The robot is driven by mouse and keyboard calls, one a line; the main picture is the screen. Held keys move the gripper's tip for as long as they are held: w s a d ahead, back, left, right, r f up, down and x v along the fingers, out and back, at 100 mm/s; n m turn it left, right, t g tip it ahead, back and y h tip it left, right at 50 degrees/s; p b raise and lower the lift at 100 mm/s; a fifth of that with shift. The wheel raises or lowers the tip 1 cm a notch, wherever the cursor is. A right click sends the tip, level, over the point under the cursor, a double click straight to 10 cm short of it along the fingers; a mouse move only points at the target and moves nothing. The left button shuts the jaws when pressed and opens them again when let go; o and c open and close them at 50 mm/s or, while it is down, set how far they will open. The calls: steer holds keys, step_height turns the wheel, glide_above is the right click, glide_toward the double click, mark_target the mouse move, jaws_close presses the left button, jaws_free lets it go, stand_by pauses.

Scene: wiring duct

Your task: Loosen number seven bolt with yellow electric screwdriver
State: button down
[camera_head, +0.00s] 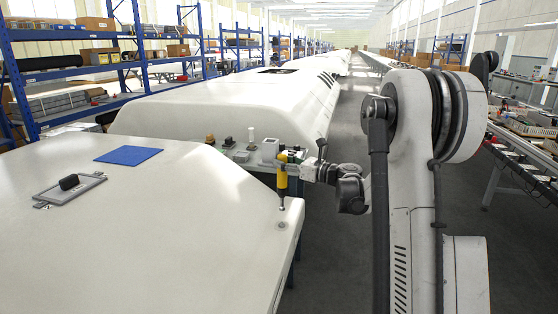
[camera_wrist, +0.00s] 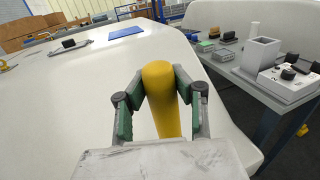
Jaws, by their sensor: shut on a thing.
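The yellow electric screwdriver (camera_head: 282,176) is upright in my gripper (camera_head: 297,171) near the right corner of the white duct cover (camera_head: 150,220). Its tip points down at a small round bolt spot (camera_head: 282,225) on the cover; I cannot tell whether the tip touches it. No bolt number is readable. In the wrist view the screwdriver (camera_wrist: 160,90) stands between the two green-padded fingers of my gripper (camera_wrist: 160,100), which are shut on its body. Its lower end is hidden there.
A blue mat (camera_head: 128,156) and a grey plate with a black handle (camera_head: 69,188) lie on the cover. Behind the screwdriver, a side shelf holds a grey square holder (camera_wrist: 261,56) and a white box with black knobs (camera_wrist: 291,80). Blue shelving (camera_head: 70,65) stands at the left.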

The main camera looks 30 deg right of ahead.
mark_target(286, 178)
stand_by(0.3)
steer(key=shift+f+b, duration=1.95)
steer(key=shift+f, duration=0.65)
steer(key=shift+f+b, duration=0.65)
steer(key=shift+b, duration=0.05)
stand_by(0.3)
steer(key=shift+r, duration=0.35)
stand_by(1.8)
step_height(286, 178, up, 6)
steer(key=p, duration=0.3)
stand_by(0.4)
steer(key=shift+a, duration=0.15)
